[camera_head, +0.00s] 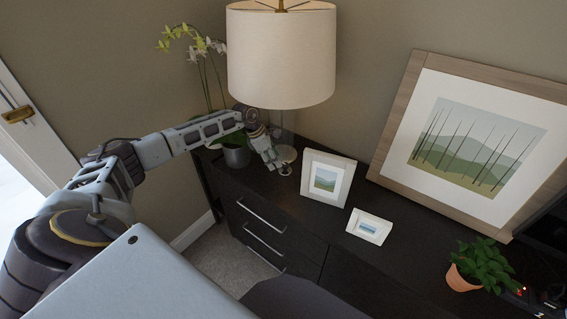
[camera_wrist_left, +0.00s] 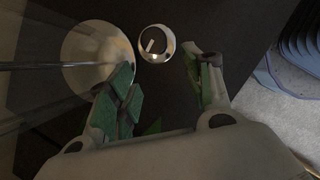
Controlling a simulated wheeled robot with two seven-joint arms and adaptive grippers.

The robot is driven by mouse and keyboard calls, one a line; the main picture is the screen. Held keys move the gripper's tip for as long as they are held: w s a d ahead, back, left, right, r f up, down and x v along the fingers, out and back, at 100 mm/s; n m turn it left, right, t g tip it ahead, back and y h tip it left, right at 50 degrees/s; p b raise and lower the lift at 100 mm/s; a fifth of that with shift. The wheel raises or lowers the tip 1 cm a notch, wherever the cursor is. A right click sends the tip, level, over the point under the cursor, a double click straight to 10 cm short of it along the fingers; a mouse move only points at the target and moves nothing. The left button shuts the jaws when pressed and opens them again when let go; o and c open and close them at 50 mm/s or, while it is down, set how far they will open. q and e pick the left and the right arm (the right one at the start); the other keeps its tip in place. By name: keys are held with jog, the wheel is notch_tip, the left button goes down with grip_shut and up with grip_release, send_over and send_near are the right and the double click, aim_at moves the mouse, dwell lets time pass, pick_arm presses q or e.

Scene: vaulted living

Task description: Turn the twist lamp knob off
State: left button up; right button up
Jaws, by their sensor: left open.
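The lamp has a cream drum shade (camera_head: 282,60), with a bright inner rim at the top, and stands at the left end of the dark dresser. Its round metal base (camera_head: 286,153) is partly hidden by my left gripper (camera_head: 274,164). The small round twist knob (camera_wrist_left: 154,43) has a pale raised bar on its face and sits just beside the lamp base (camera_wrist_left: 92,54) in the left wrist view. My left gripper (camera_wrist_left: 158,70) is open, its green-padded fingers pointing toward the knob, which appears just beyond and between the fingertips. I cannot see contact.
An orchid (camera_head: 236,150) is behind my left arm. A large picture (camera_head: 480,140) leans at the wall, with a potted plant (camera_head: 466,278) in front.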

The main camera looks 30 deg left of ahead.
aim_at(285, 164)
pick_arm(q)
jog(key=w+d, duration=0.2)
jog(key=shift+w+d, duration=0.1)
jog(key=shift+d, duration=0.2)
jog(key=shift+x, duration=1.35)
jog(key=shift+f, duration=0.15)
pick_arm(e)
jog(key=shift+w+r, duration=0.1)
jog(key=shift+w, duration=0.05)
pick_arm(q)
jog(key=shift+a, duration=0.1)
pick_arm(e)
jog(key=shift+s+a, duration=0.1)
jog(key=shift+s, duration=0.1)
